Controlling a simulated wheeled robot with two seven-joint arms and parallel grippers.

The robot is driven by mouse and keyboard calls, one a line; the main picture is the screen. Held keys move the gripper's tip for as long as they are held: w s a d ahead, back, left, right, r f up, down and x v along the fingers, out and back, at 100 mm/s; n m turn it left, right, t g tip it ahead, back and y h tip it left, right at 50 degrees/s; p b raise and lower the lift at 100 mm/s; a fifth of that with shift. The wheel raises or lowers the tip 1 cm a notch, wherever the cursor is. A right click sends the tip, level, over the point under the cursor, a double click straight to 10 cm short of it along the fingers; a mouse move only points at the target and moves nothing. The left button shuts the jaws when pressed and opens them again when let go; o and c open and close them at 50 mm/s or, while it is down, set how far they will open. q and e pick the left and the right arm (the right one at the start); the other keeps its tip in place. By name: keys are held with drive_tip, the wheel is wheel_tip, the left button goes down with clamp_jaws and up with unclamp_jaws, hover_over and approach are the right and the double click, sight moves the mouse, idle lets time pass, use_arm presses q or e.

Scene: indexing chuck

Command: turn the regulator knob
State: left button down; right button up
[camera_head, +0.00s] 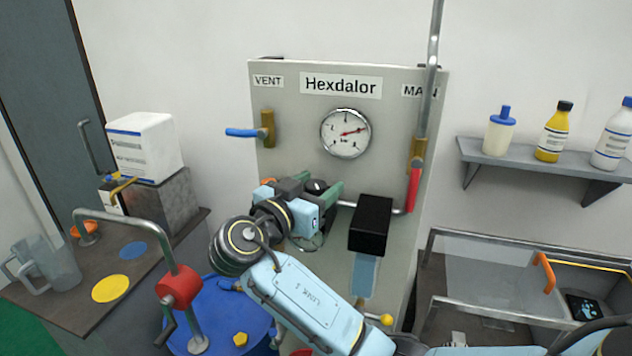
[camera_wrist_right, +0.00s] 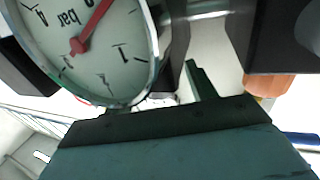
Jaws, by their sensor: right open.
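A dark round part, which looks like the regulator knob (camera_head: 317,186), sits on the grey panel below the large gauge. My right gripper (camera_head: 318,190) is in front of the panel at this part, with its green fingers open on either side. I cannot tell whether they touch it. In the right wrist view, a gauge face (camera_wrist_right: 75,45) marked "bar" shows close up and upside down, with a red needle. A dark green finger (camera_wrist_right: 202,82) rises beside it. I cannot tell the knob apart from the dark shapes there. My left gripper is not in view.
The panel (camera_head: 300,165) carries a large gauge (camera_head: 345,133), a blue-handled valve (camera_head: 246,132), a red-handled valve (camera_head: 413,188) and a black box (camera_head: 370,224) right of my gripper. A blue drum (camera_head: 225,320) with a red pump (camera_head: 178,288) stands at lower left. A bottle shelf (camera_head: 540,168) is at right.

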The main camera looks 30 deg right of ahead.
drive_tip(key=c, duration=1)
drive_tip(key=shift+o, duration=0.2)
drive_tip(key=n+t+b, duration=0.1)
drive_tip(key=n+t+y+b, duration=0.1)
drive_tip(key=shift+f+t+b, duration=0.25)
drive_tip(key=shift+t+b, duration=0.05)
drive_tip(key=shift+n+t+y, duration=0.4)
drive_tip(key=shift+t+y, duration=0.1)
drive_tip(key=shift+y, duration=0.1)
drive_tip(key=shift+r+n+t+y+b, duration=0.2)
drive_tip(key=shift+n+t+y+b, duration=0.2)
drive_tip(key=shift+n+t+y, duration=0.3)
drive_tip(key=o, duration=1)
drive_tip(key=shift+c, duration=0.2)
